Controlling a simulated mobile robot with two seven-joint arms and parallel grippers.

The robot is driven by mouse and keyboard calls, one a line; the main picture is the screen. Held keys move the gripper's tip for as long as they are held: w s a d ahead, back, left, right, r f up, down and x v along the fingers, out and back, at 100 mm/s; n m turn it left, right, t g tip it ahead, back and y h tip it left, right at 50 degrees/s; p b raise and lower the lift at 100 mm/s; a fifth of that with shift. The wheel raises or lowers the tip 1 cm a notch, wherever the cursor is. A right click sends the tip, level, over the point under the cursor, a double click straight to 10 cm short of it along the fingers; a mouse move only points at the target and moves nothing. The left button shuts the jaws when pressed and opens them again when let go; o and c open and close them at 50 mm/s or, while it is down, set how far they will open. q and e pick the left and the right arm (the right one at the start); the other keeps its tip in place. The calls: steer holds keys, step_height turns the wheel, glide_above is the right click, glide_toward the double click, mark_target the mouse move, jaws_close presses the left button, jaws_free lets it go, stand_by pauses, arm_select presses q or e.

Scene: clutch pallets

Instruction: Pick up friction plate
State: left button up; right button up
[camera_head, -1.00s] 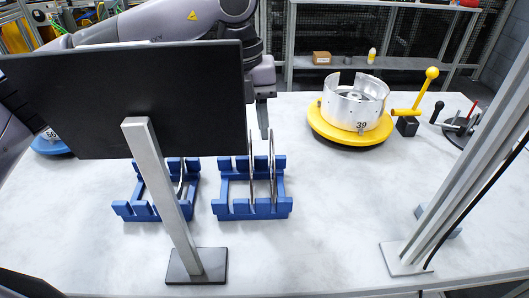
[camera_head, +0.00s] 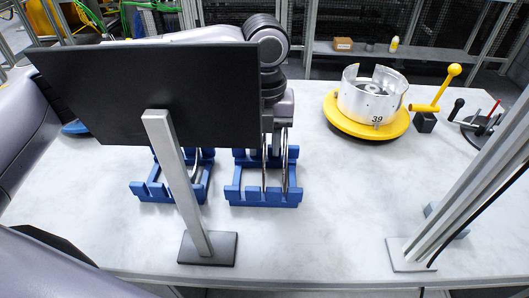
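Thin metal friction plates (camera_head: 285,172) stand upright on edge in the right blue rack (camera_head: 262,199). Another thin plate shows in the left blue rack (camera_head: 158,192), partly hidden behind the monitor's post. My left gripper (camera_head: 275,148) points down at the top of the plates in the right rack, its fingers at their upper edges. The monitor hides part of my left arm. I cannot tell whether the fingers are open or closed on a plate. My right gripper is not in view.
A black monitor (camera_head: 150,90) on a metal post stands in front of the racks. A silver drum marked 39 (camera_head: 372,97) sits on a yellow round base (camera_head: 350,125) at the right. A yellow-handled lever (camera_head: 447,85) and a metal post (camera_head: 470,170) stand further right.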

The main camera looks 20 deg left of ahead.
arm_select(q)
jaws_close()
steer(key=shift+r, duration=0.1)
